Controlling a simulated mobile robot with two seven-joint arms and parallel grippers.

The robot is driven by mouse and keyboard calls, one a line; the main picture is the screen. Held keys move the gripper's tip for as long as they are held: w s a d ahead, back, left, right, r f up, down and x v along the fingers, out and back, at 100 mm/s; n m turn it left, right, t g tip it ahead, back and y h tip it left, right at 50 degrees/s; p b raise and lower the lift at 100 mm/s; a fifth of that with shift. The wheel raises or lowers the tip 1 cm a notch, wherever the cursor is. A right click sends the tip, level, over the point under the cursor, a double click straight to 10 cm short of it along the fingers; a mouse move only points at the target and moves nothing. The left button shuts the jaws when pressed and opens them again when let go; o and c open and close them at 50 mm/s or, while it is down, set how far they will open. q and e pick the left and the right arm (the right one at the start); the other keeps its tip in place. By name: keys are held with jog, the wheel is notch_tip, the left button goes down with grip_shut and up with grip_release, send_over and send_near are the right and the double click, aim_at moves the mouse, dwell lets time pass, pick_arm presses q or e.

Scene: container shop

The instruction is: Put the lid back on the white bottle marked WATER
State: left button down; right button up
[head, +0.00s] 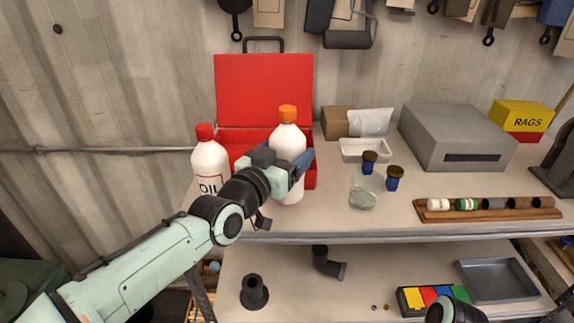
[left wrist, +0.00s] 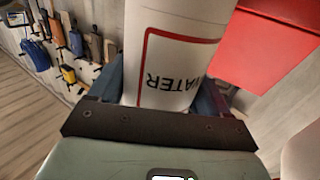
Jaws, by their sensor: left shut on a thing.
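The white bottle marked WATER (head: 289,139) stands upright at the upper shelf's front left, with an orange lid (head: 287,114) on its top. My left gripper (head: 287,163) is shut around the bottle's body, one finger on each side. I cannot tell whether its base touches the shelf. In the left wrist view, the white bottle (left wrist: 178,55) fills the space between the fingers, and its WATER label with a red border appears upside down. The bottle's top is out of that view.
A white OIL bottle (head: 209,162) with a red lid stands just left. An open red toolbox (head: 264,90) is close behind. A clear jar (head: 363,196), two small blue jars and a wooden rack (head: 488,214) stand to the right. Bare shelf shows in front of the jars.

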pick_arm(q)
notch_tip(320, 180, down, 2)
jog(key=shift+f, duration=0.25)
jog(key=shift+f, duration=0.1)
jog(key=shift+f, duration=0.1)
grip_release()
